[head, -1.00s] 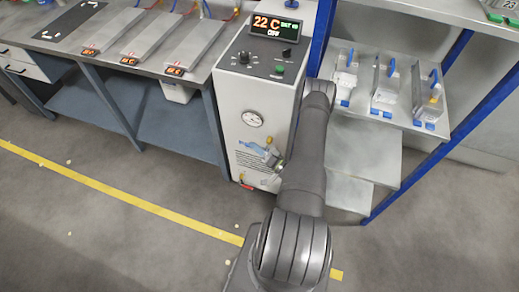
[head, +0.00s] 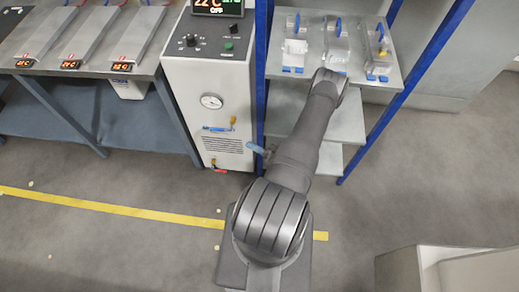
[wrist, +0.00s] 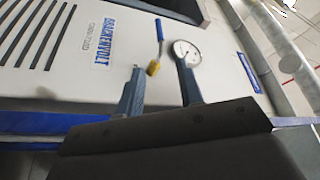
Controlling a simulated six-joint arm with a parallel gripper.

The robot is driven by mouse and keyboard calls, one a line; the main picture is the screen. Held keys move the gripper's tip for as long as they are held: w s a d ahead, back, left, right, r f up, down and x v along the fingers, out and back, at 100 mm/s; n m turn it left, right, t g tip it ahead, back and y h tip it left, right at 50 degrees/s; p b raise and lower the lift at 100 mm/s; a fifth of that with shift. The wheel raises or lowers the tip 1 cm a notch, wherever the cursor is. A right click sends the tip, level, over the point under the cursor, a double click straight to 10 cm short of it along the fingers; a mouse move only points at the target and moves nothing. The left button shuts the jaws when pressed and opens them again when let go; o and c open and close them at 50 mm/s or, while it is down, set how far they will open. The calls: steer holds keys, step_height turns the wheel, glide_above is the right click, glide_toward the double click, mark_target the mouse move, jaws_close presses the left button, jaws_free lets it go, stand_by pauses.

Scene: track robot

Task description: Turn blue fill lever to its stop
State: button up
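The blue fill lever (head: 215,128) is on the front of the white cabinet (head: 180,85), below the round gauge (head: 211,101). It lies nearly horizontal, with a brass part (head: 233,121) at its right end. In the wrist view the blue lever (wrist: 160,32) and brass part (wrist: 153,68) show beyond and between my fingertips, with the gauge (wrist: 186,53) beside them. My gripper (wrist: 160,68) is open and empty. In the head view my gripper (head: 262,151) is right of the lever, apart from it, partly hidden by my arm.
A red-handled valve (head: 218,169) sits low on the cabinet. A shelf rack (head: 262,60) with blue posts stands to the right, behind my arm. A workbench (head: 75,70) is at left. A pale box (head: 400,270) is at lower right. The grey floor between is mostly clear.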

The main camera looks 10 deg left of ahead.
mark_target(221, 130)
steer(key=shift+v, duration=1.4)
steer(key=x, duration=1.7)
steer(key=shift+r, duration=0.1)
steer(key=shift+s+d, duration=0.1)
steer(key=shift+d, duration=0.05)
steer(key=shift+a, duration=0.45)
steer(key=shift+d+h, duration=0.15)
steer(key=shift+h, duration=0.15)
steer(key=shift+f+n+g+h, duration=0.4)
steer(key=shift+f+n+h, duration=0.1)
steer(key=shift+h, duration=0.4)
stand_by(1.0)
stand_by(2.0)
